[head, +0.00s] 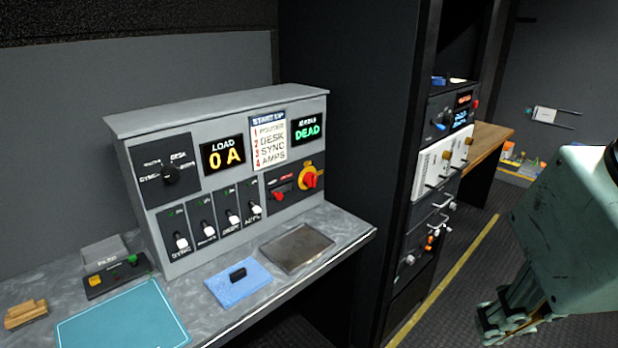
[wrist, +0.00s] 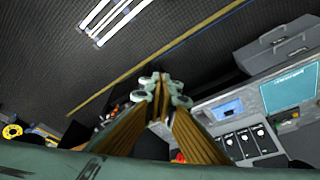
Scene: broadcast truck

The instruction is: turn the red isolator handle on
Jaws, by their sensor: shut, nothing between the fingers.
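The red isolator handle (head: 311,177) sits on a round yellow plate at the right of the grey power panel (head: 190,255). A smaller red switch (head: 279,196) is to its lower left. The display (head: 308,128) above reads "DEAD" in green, and the load display (head: 223,154) reads "0 A". My gripper (head: 492,330) is at the lower right, over the floor, far from the panel and touching nothing. Its fingers are together and empty in the wrist view (wrist: 162,92). Part of a red knob shows beside the fingers there, but I cannot tell which.
A desk (head: 335,218) under the panel holds a blue pad (head: 238,283), a dark tray (head: 296,248) and a teal mat (head: 125,318). A black rack (head: 400,290) with equipment stands between the panel and my arm. A yellow line (head: 445,280) runs along the open floor.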

